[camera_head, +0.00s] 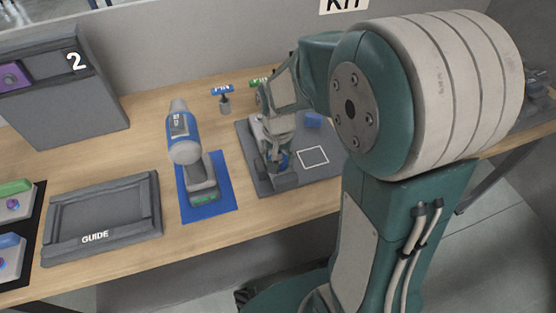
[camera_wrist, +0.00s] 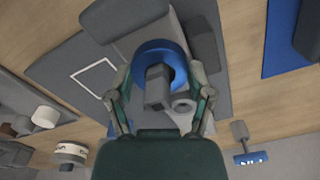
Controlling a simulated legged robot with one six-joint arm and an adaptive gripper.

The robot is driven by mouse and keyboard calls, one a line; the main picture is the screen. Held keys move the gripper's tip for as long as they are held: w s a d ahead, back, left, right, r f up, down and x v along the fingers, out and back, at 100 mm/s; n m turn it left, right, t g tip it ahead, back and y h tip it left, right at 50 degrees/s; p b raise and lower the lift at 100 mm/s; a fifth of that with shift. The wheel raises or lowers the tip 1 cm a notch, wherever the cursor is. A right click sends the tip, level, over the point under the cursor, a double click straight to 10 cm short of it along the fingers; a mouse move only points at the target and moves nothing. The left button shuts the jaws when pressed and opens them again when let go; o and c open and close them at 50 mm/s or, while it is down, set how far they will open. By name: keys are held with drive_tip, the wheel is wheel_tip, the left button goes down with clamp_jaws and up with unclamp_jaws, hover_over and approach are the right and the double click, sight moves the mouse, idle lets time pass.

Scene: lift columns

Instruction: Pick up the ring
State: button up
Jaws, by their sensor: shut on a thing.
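The blue ring (camera_wrist: 160,50) shows in the wrist view between the two fingers of my gripper (camera_wrist: 160,85). The fingers are shut on it from both sides. A grey block-like piece (camera_wrist: 156,90) shows in the ring's opening; I cannot tell whether the ring is around it or above it. In the head view my gripper (camera_head: 277,162) is low over the grey board (camera_head: 250,143), and the ring is mostly hidden by the gripper and arm.
A white square outline (camera_head: 313,156) is marked on the board. A blue piece (camera_head: 313,119) lies at its back. A blue and grey drill (camera_head: 184,150) stands on a blue mat (camera_head: 222,190) to the left. A grey GUIDE tray (camera_head: 105,215) and a small pin stand (camera_head: 224,103) are nearby.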

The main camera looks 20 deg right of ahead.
wheel_tip(320, 180, up, 10)
drive_tip(key=shift+r, duration=0.1)
idle(0.4)
drive_tip(key=shift+r, duration=0.5)
idle(0.5)
wheel_tip(320, 180, up, 8)
drive_tip(key=shift+f, duration=0.25)
idle(1.3)
